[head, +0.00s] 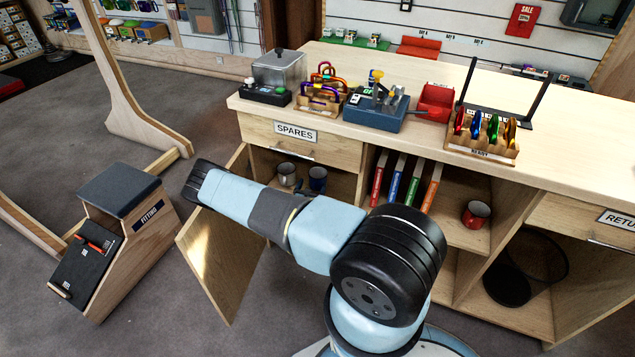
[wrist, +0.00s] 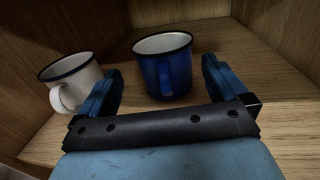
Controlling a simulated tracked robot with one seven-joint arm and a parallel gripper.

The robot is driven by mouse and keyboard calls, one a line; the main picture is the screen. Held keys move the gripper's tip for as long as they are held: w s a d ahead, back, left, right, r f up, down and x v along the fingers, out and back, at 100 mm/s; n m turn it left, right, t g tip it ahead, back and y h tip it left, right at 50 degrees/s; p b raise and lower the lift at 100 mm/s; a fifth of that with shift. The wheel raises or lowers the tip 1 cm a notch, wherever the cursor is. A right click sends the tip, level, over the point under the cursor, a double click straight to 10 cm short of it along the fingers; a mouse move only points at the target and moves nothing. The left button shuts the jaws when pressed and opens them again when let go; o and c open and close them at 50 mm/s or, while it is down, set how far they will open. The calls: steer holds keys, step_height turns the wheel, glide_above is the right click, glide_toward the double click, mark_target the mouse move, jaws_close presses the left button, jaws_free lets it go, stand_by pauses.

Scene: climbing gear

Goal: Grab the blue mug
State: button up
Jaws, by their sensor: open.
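The blue mug (wrist: 168,68) stands upright on the cupboard shelf in the wrist view, its dark rim and white inside showing. It also shows in the head view (head: 317,179), inside the cupboard under the counter. My gripper (wrist: 162,75) is open in the wrist view, with one finger to the left of the mug and one to the right. The mug stands at or just beyond the fingertips; I cannot tell how deep it is between them. Its handle points toward me.
Wooden cupboard walls rise behind and at the sides. The open cupboard door (head: 222,262) stands below my arm. A red mug (head: 476,214) sits on another shelf, right of several books (head: 404,182).

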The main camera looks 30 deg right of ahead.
mark_target(317, 181)
steer(key=shift+x, duration=2.55)
steer(key=shift+s+d+r, duration=0.15)
steer(key=shift+s+r, duration=0.05)
steer(key=shift+s, duration=0.05)
steer(key=c, duration=0.8)
